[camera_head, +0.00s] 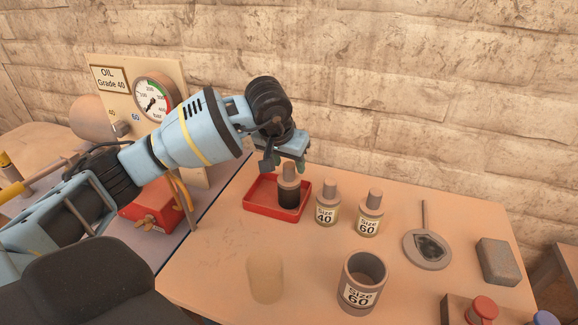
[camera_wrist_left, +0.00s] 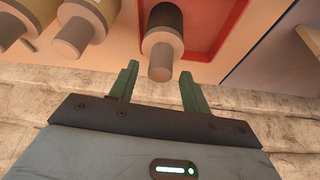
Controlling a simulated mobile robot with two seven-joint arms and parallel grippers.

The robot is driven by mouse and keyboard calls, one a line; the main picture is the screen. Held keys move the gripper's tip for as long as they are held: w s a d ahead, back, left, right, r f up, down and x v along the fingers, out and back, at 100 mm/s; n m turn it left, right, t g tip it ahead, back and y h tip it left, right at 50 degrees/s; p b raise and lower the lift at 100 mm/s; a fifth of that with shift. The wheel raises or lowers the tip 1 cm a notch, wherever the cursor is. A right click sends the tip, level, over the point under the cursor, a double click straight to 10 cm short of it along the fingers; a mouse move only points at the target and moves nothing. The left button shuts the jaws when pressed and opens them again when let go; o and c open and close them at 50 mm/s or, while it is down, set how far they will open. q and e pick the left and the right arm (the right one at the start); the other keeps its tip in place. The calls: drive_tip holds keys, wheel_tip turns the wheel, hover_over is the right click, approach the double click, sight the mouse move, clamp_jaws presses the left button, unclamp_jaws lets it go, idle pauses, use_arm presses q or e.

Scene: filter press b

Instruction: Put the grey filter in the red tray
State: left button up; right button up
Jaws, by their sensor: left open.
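A filter with a dark grey body and a paler neck and knob (camera_head: 288,196) stands upright in the red tray (camera_head: 262,211). I take it for the grey filter. In the left wrist view its knob (camera_wrist_left: 161,58) lies roughly between my open fingertips, with the red tray (camera_wrist_left: 213,40) around its dark body. My left gripper (camera_head: 284,164) is open, close above and behind the knob. It also shows in the left wrist view (camera_wrist_left: 159,73), with no visible grip on anything. My right gripper is not in view.
Filters marked Size 40 (camera_head: 326,210) and Size 60 (camera_head: 369,218) stand right of the tray. The brick wall is close behind.

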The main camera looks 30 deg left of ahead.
use_arm(q)
drive_tip(key=v, duration=0.9)
drive_tip(key=shift+s+r, duration=0.2)
drive_tip(key=shift+r, duration=0.15)
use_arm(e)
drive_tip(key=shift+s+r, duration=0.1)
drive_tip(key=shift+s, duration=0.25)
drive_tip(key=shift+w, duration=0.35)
